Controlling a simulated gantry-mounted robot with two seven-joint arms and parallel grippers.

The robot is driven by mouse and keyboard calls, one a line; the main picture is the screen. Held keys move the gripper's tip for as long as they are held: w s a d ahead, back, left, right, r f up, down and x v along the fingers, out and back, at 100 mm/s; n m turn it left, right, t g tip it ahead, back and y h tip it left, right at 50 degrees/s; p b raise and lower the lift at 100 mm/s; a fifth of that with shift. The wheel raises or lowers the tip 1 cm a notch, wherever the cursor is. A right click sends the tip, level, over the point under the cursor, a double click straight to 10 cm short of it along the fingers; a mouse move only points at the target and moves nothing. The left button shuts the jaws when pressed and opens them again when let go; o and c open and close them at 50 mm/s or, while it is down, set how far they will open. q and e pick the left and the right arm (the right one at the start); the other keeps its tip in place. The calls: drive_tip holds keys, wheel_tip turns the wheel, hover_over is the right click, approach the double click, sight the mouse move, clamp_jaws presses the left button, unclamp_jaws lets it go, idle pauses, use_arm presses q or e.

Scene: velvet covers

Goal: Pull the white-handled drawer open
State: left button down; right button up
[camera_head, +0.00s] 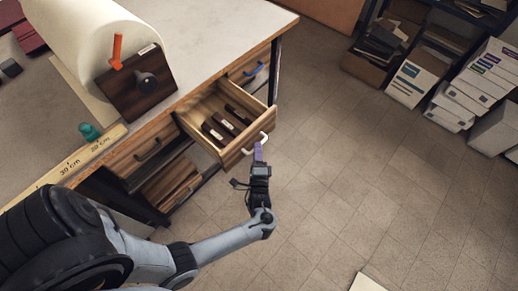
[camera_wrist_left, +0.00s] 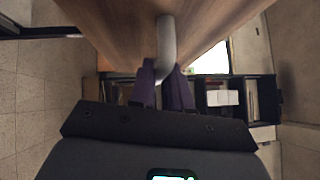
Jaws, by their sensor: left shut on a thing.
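The wooden drawer with the white handle (camera_head: 257,143) stands pulled out from the workbench, and several dark wooden pieces (camera_head: 226,126) lie in it. My left gripper (camera_head: 258,153) is at the drawer's front, with its purple fingers shut on the white handle. In the left wrist view the handle (camera_wrist_left: 166,40) runs down from the wooden drawer front (camera_wrist_left: 115,30) between the purple fingers (camera_wrist_left: 162,88). My right gripper is not in view.
The workbench (camera_head: 230,25) carries a cream roll (camera_head: 95,35) and a wooden ruler (camera_head: 65,168). A drawer with a blue handle (camera_head: 253,70) and one with a black handle (camera_head: 147,150) are beside it. Shelves with boxes (camera_head: 415,78) stand at the right. The floor (camera_head: 350,170) is mostly clear.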

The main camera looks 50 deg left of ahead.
use_arm(q)
drive_tip(key=c, duration=1.1)
unclamp_jaws()
